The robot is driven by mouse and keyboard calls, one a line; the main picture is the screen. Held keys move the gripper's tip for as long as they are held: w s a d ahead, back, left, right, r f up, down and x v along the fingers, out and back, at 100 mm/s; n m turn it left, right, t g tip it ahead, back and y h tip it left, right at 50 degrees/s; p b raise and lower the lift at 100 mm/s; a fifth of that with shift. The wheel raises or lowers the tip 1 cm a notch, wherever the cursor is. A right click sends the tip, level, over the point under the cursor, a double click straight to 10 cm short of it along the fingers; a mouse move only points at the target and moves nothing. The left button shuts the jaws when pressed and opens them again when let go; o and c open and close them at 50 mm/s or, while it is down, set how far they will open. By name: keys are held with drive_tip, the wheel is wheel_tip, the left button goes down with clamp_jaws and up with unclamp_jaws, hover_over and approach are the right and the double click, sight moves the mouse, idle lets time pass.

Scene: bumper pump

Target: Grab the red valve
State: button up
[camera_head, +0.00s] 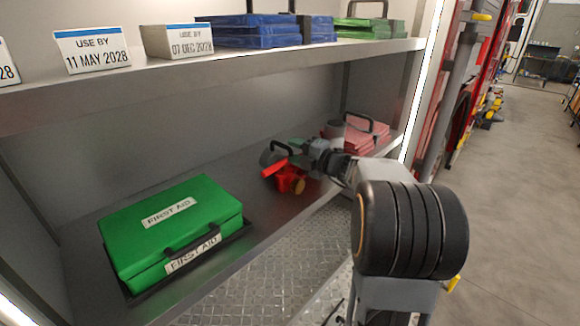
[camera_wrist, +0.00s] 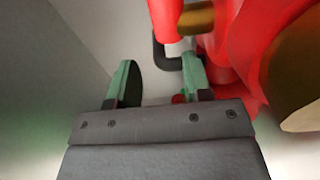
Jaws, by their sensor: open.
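The red valve (camera_head: 289,181) sits on the lower shelf, right of the green first aid case, with a brass-coloured round end facing out. In the wrist view the valve body (camera_wrist: 245,45) fills the upper right, and its red bar-shaped handle (camera_wrist: 165,20) lies ahead of the gap between my fingers. My gripper (camera_wrist: 158,68) is open, with green-tipped fingers and nothing clearly between them. Its right finger is close beside the valve body; I cannot tell whether they touch. In the head view my gripper (camera_head: 290,148) is just above and behind the valve, partly hidden by my wrist.
A green first aid case (camera_head: 170,228) lies on the lower shelf (camera_head: 262,222) at left. A red-pink case (camera_head: 368,139) stands behind my wrist at right. The upper shelf (camera_head: 215,72) overhangs with blue cases (camera_head: 262,30) and date signs. The floor at right is open.

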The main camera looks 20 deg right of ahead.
drive_tip(key=shift+w+a, duration=0.35)
drive_tip(key=shift+w, duration=0.2)
clamp_jaws()
idle(0.6)
idle(0.4)
drive_tip(key=shift+r, duration=0.25)
